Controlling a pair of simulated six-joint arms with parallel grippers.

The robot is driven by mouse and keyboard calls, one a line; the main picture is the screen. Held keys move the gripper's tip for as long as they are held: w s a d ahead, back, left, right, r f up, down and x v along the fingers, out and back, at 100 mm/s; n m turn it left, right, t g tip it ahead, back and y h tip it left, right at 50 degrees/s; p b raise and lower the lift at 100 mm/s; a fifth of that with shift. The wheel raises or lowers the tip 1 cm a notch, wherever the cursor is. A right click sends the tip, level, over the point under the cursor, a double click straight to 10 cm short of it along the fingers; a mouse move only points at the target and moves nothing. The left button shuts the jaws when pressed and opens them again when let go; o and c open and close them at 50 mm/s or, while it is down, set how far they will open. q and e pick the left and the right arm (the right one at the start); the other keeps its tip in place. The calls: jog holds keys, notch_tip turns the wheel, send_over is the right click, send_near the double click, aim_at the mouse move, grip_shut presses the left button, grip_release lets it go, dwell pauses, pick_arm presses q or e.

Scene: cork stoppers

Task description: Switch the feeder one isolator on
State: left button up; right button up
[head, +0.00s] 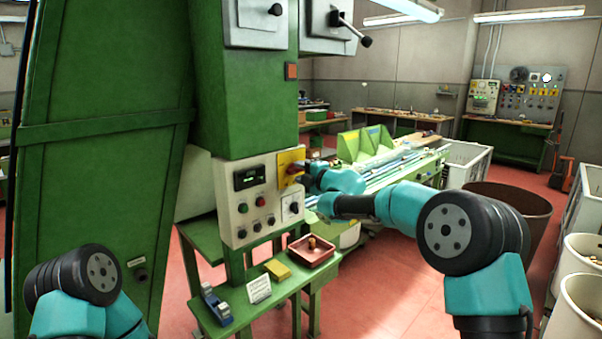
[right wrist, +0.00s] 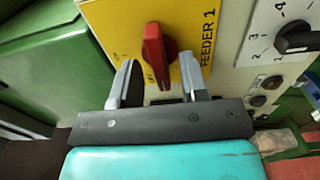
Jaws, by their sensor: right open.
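The feeder one isolator is a red rotary handle (right wrist: 155,55) on a yellow plate (right wrist: 105,22) marked "FEEDER 1". The plate also shows on the grey control panel (head: 240,215) in the head view (head: 287,160). In the right wrist view the lettering runs sideways, and the handle lies roughly along it, so crosswise on the panel. My right gripper (right wrist: 157,62) is open, with one finger on each side of the handle's lower part. I cannot tell whether they touch it. In the head view the right gripper (head: 304,171) is at the plate. My left gripper is out of view.
A green shelf under the panel holds a red tray (head: 311,250) with a cork, a yellow block (head: 277,269) and a small card (head: 258,289).

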jog(key=shift+w+a, duration=0.1)
jog(key=shift+w, duration=0.05)
grip_shut()
dwell(0.4)
